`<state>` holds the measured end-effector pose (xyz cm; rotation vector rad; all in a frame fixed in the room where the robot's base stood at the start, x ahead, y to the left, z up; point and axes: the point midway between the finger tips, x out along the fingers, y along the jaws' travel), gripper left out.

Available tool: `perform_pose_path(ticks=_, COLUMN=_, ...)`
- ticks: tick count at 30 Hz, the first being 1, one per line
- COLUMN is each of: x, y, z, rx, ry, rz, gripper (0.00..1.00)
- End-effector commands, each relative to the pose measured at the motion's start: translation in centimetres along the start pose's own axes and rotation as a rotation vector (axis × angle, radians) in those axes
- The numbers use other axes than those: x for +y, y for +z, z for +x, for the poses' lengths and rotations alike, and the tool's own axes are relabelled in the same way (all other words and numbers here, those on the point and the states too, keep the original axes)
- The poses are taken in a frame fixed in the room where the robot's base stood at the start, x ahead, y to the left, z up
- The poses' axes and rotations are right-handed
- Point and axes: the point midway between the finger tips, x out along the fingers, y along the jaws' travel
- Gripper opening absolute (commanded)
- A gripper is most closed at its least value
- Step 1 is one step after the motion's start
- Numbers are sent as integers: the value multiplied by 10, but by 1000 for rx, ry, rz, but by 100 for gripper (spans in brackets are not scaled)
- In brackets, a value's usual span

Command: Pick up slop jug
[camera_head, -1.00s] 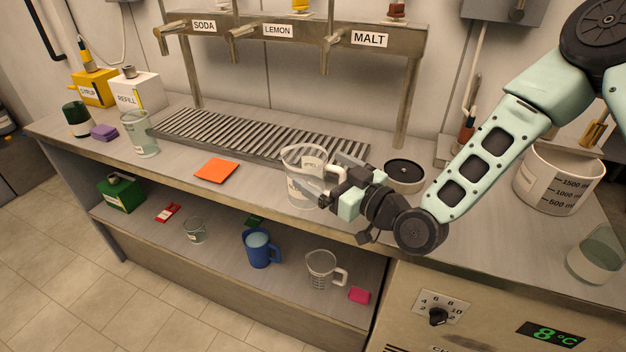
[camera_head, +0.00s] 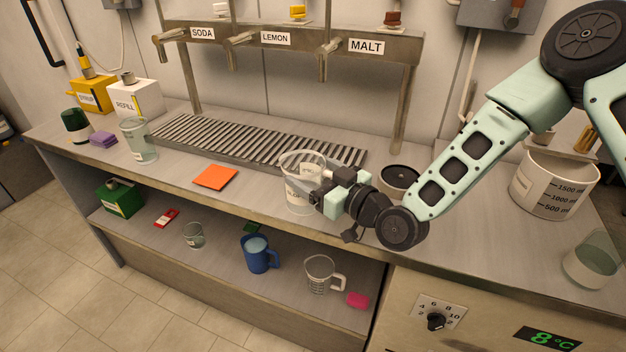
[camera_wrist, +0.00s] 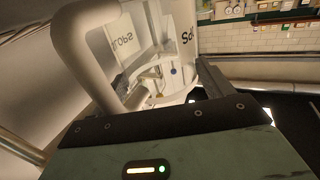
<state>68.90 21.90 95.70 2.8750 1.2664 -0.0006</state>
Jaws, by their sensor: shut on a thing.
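The slop jug (camera_head: 298,196) is a clear vessel with a pale label, at the front of the counter in the head view. In the wrist view the jug (camera_wrist: 180,25) fills the upper middle, with its thick pale handle at the left and part of its lettering reversed. My gripper (camera_head: 318,188) reaches it from the right and is shut on it. In the wrist view the fingers of my gripper (camera_wrist: 165,85) lie on either side of the jug's near part. Their exact contact is partly hidden. The jug looks about upright, at or close to the counter top; I cannot tell whether it touches.
A slatted drip tray (camera_head: 235,140) lies behind the jug under the taps. An orange card (camera_head: 215,177) lies to its left, a dark-topped round container (camera_head: 400,176) to its right. A large measuring jug (camera_head: 553,190) stands farther right. A blue mug (camera_head: 258,254) stands on the lower shelf.

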Motion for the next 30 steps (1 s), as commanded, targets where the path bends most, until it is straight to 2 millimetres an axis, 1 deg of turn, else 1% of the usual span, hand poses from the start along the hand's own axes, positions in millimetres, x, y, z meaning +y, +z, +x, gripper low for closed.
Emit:
perform_pose_path(ticks=5, x=0, y=-16, z=0, rx=5, ry=0, rz=-2, gripper=41)
perform_pose_path(ticks=8, x=0, y=-31, z=0, rx=4, ry=0, rz=-5, gripper=41)
perform_pose_path(ticks=12, x=0, y=-58, z=0, rx=6, ry=-1, rz=-6, gripper=41)
perform_pose_path(ticks=18, x=0, y=-87, z=0, rx=4, ry=0, rz=-3, gripper=41)
perform_pose_path(ticks=21, x=0, y=-94, z=0, rx=2, ry=1, rz=-2, gripper=41)
perform_pose_path(ticks=24, x=0, y=-98, z=0, rx=1, ry=1, rz=0, gripper=41)
perform_pose_path(ticks=30, x=0, y=-99, z=0, rx=1, ry=0, rz=1, gripper=41)
